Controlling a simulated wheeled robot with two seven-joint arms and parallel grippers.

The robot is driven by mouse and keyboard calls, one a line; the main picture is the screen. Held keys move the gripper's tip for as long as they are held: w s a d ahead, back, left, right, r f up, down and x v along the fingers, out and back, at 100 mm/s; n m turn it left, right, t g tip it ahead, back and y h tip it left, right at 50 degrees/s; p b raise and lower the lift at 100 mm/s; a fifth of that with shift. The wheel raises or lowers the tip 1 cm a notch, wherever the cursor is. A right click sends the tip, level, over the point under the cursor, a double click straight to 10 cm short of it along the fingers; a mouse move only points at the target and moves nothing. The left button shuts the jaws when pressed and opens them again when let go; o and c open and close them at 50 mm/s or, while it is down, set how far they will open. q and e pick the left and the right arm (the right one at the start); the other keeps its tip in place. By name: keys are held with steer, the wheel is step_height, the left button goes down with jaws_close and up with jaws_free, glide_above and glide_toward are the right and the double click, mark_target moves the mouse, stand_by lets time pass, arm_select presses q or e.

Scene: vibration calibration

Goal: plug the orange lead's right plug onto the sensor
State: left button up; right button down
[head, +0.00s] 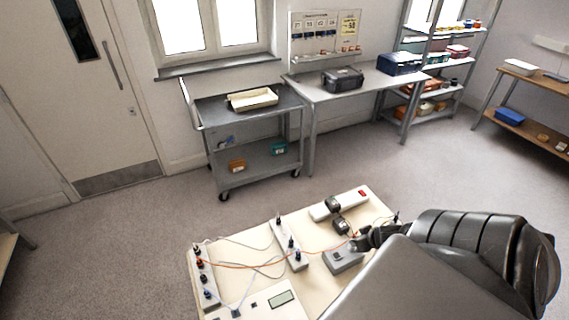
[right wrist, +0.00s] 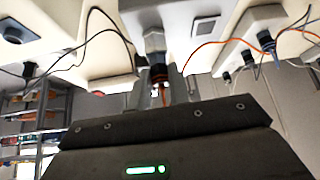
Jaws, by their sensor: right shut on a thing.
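My right gripper (head: 361,241) reaches in from the right over the near bench, beside a small grey block (head: 343,260). In the right wrist view the right gripper (right wrist: 163,92) is shut on a dark plug with an orange-red band (right wrist: 158,73). Directly above the plug in that view is a silver fitting on the block, which looks like the sensor (right wrist: 153,42). Plug and fitting look lined up and very close; I cannot tell how far they are joined. The orange lead (head: 237,265) runs left from the gripper to a white strip. My left gripper is not in view.
The bench top (head: 320,237) also holds a white strip with dark plugs (head: 290,246), a white bar with a red switch (head: 338,204) and a meter with a display (head: 281,299). Thin grey and dark leads cross it. A grey cart (head: 250,118) stands behind, with clear floor between.

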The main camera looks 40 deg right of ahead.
steer(key=shift+a+m+g+h, duration=0.15)
steer(key=shift+m+h, duration=0.2)
steer(key=shift+m, duration=0.35)
steer(key=shift+a+m+g+h, duration=0.15)
steer(key=shift+m+h, duration=0.2)
steer(key=shift+m, duration=0.35)
steer(key=shift+w+a+m+h, duration=0.1)
steer(key=shift+m+h, duration=0.3)
steer(key=shift+m, duration=0.3)
steer(key=m+g+h, duration=0.1)
steer(key=m, duration=0.1)
steer(key=shift+w+m, duration=0.1)
steer(key=shift+m, duration=0.2)
steer(key=c, duration=1.2)
jaws_free()
steer(key=shift+r, duration=0.1)
steer(key=shift+v, duration=2.45)
steer(key=v, duration=1)
steer(key=shift+a+r, duration=0.25)
steer(key=shift+r, duration=0.05)
